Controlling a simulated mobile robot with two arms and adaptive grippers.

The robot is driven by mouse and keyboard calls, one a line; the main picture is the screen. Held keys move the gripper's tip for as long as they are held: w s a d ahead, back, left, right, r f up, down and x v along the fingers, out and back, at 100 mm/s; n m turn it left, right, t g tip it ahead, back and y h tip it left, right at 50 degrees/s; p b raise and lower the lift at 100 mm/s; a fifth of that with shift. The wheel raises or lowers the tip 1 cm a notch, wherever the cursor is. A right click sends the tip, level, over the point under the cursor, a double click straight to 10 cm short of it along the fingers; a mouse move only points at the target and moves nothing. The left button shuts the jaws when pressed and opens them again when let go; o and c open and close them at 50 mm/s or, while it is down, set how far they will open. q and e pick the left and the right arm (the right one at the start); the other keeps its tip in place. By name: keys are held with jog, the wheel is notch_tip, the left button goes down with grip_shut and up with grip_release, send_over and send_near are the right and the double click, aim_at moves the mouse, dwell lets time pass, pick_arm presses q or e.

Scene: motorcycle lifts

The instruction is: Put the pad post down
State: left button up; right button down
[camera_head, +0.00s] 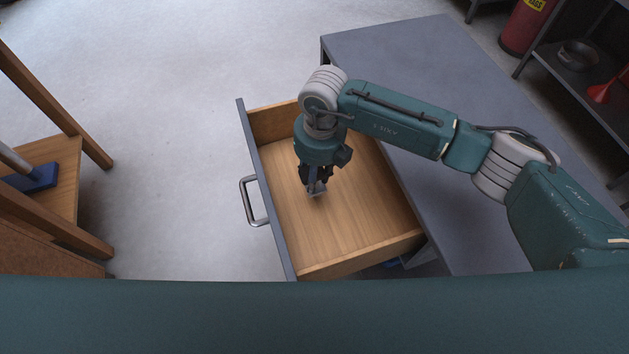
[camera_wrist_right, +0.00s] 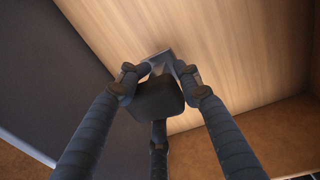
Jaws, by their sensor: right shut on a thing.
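My right gripper (camera_head: 316,176) points down inside the open drawer (camera_head: 421,237), over its bare wooden floor. It is shut on the pad post, of which a small grey end (camera_head: 317,188) shows below the fingers. In the right wrist view the fingers (camera_wrist_right: 163,69) close around the pad post, seen as a dark block (camera_wrist_right: 158,97) with a grey part beyond it, close to the drawer floor. I cannot tell whether it touches the floor. My left gripper is not in view.
The drawer is pulled out from a grey cabinet (camera_head: 420,50); its front has a metal handle (camera_head: 252,201). The drawer floor around the gripper is clear. A wooden stand with a blue item (camera_head: 38,178) is at left. Shelves with a bowl (camera_head: 578,54) and a red cylinder (camera_head: 522,27) are at upper right.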

jog(key=shift+w+f, duration=0.1)
jog(key=shift+f, duration=0.05)
jog(key=shift+f, duration=0.1)
jog(key=shift+f+b, duration=0.3)
jog(key=c, duration=1.2)
grip_release()
jog(key=shift+o, duration=0.2)
jog(key=shift+r, duration=0.1)
jog(key=shift+r+p, duration=0.5)
jog(key=shift+p, duration=0.1)
jog(key=r+p, duration=0.2)
jog(key=r, duration=0.2)
jog(key=r+p, duration=0.2)
jog(key=r, duration=0.1)
jog(key=r+p, duration=0.3)
jog(key=r, duration=0.1)
jog(key=shift+d+r, duration=0.3)
jog(key=shift+d, duration=0.05)
jog(key=shift+w, duration=0.1)
